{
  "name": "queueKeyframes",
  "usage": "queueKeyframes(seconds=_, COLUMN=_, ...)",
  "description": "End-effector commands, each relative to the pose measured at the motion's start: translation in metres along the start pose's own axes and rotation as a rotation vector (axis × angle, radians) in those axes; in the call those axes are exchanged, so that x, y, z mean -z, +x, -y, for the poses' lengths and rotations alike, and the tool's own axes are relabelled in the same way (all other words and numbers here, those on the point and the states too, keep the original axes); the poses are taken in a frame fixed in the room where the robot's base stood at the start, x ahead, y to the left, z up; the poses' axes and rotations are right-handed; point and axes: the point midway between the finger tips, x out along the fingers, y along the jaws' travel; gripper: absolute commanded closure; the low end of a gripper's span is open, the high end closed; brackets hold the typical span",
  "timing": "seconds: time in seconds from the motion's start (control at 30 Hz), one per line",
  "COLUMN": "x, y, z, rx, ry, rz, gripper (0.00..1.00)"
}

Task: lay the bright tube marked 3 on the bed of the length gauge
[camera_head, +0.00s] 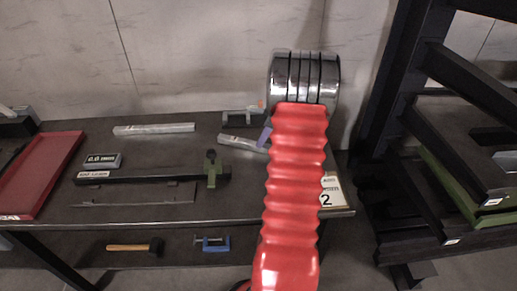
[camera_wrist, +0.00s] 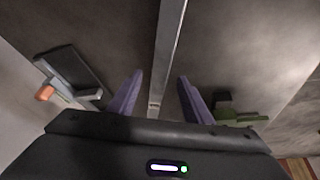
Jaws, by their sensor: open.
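One bright tube (camera_head: 238,143) lies on the bench, its right part hidden behind my arm. In the wrist view this bright tube (camera_wrist: 168,45) runs between the two spread purple fingers of my gripper (camera_wrist: 160,78), with space on both sides. One purple finger (camera_head: 264,138) shows beside the tube's right part in the head view. A second bright tube (camera_head: 153,129) lies further left. I cannot read a 3 on either tube. The length gauge (camera_head: 130,180) is a long dark bar with a green slider (camera_head: 211,169); its bed looks empty.
A grey clamp-like block with an orange knob (camera_head: 243,116) stands behind the tube. A small display box (camera_head: 102,160) and a red tray (camera_head: 38,175) are at left. A card marked 2 (camera_head: 332,190) is at the right edge. A dark rack (camera_head: 450,150) stands right of the bench.

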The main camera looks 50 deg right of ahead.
Motion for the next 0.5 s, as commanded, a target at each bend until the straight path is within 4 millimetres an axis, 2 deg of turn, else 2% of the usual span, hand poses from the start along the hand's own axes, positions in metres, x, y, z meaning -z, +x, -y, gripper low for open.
queueKeyframes(seconds=0.23, x=-0.004, y=0.034, z=0.001, rx=0.003, ry=0.000, rz=0.001, gripper=0.55)
queueKeyframes(seconds=0.5, x=-0.004, y=0.041, z=0.001, rx=0.001, ry=-0.001, rz=0.000, gripper=0.55)
